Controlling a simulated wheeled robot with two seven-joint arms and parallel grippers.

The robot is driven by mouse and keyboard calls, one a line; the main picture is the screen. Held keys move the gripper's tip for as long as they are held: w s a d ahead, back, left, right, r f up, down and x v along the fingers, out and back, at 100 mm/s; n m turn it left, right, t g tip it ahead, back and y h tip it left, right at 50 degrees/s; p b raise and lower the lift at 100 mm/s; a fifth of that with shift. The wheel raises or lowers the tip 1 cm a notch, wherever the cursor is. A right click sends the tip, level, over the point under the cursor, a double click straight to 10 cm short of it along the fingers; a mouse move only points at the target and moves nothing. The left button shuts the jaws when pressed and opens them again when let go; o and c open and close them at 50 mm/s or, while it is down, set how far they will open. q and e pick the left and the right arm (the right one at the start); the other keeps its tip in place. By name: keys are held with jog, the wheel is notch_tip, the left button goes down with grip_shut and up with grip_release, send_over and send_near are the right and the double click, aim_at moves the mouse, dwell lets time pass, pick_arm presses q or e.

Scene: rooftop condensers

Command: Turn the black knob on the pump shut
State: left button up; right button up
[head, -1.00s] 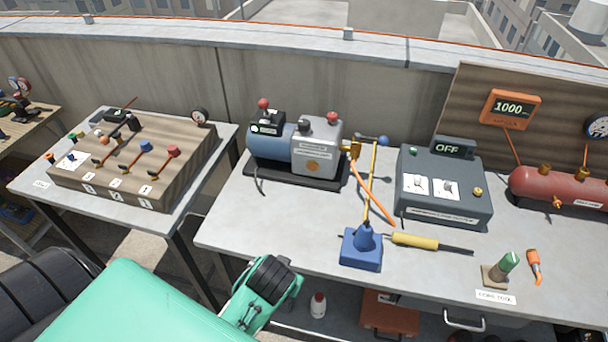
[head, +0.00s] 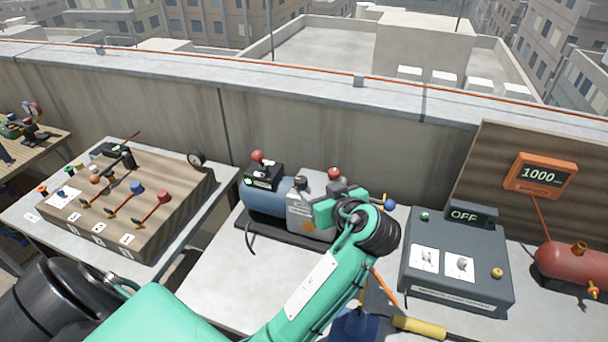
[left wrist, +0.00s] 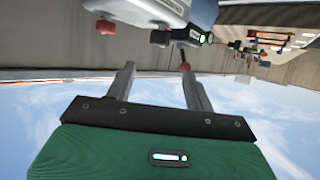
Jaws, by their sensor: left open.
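The pump (head: 272,196), with a blue motor and a grey body, stands on a black base on the middle table. A small black knob (head: 300,182) sits on top of its grey body. My right gripper is in neither view.
Red knobs (head: 334,173) stand on the pump close to the black one. A dark box reading OFF (head: 455,265) is to the right, and a wooden valve board (head: 125,220) is to the left. My arm crosses the table front. A concrete wall (head: 300,130) is behind.

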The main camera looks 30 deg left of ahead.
aim_at(301, 180)
pick_arm(q)
jog(key=p+x, duration=0.2)
jog(key=x, duration=0.9)
jog(key=shift+w, duration=0.2)
jog(key=shift+w+a+f, duration=0.1)
jog(key=shift+a+f, duration=0.1)
jog(key=shift+a, duration=0.05)
jog(key=shift+w+a, duration=0.1)
jog(key=shift+f, duration=0.1)
jog(key=c, duration=0.7)
jog(key=shift+c, duration=1.3)
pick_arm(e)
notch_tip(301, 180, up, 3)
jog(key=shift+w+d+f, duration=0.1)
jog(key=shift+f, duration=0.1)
